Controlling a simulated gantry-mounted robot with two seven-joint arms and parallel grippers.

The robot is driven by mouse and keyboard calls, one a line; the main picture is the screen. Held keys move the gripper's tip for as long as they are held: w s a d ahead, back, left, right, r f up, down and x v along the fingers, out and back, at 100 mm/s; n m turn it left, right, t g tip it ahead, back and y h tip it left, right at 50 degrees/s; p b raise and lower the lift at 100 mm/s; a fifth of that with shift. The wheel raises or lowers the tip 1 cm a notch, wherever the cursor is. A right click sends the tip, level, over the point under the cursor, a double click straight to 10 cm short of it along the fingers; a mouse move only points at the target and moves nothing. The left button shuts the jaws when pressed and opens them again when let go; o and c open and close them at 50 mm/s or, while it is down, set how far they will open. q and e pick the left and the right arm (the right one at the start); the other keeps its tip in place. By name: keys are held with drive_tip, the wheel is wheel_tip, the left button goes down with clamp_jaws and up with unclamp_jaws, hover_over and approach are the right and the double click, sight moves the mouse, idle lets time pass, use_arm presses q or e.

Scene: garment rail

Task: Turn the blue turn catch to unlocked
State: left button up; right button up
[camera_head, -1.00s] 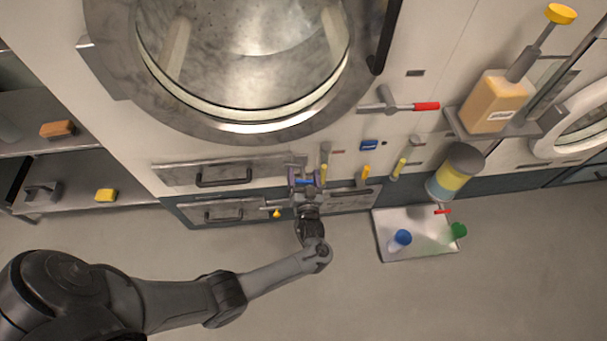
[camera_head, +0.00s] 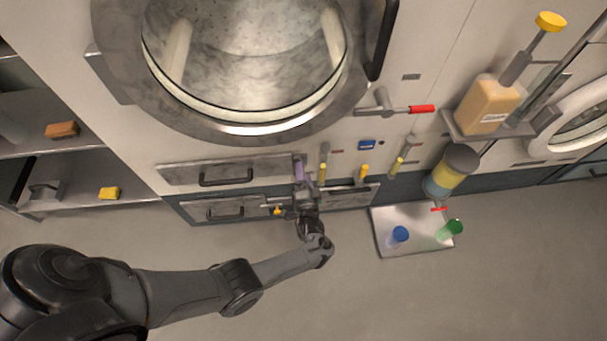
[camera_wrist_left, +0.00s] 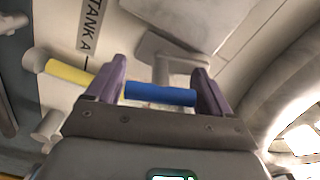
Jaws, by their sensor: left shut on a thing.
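The blue turn catch (camera_wrist_left: 160,94) shows in the left wrist view as a short blue bar on a grey stem, lying crosswise between two purple fingers. My left gripper (camera_wrist_left: 158,90) is shut on it. In the head view my left gripper (camera_head: 301,180) is at the lower front of the machine, by the right end of the upper drawer panel. There the gripper hides the blue bar. I cannot read a locked or unlocked mark. My right gripper does not show.
Yellow-handled levers (camera_head: 322,173) stand close right of my left gripper. A red-handled valve (camera_head: 421,109) is above them. A drawer handle (camera_head: 226,181) is to the left. A tray (camera_head: 420,251) with blue-capped and green-capped containers lies at lower right.

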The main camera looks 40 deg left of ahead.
use_arm(q)
drive_tip(key=shift+m, duration=1.7)
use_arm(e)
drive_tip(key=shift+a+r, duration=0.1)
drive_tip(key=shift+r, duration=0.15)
use_arm(q)
drive_tip(key=o, duration=0.9)
drive_tip(key=shift+d, duration=0.1)
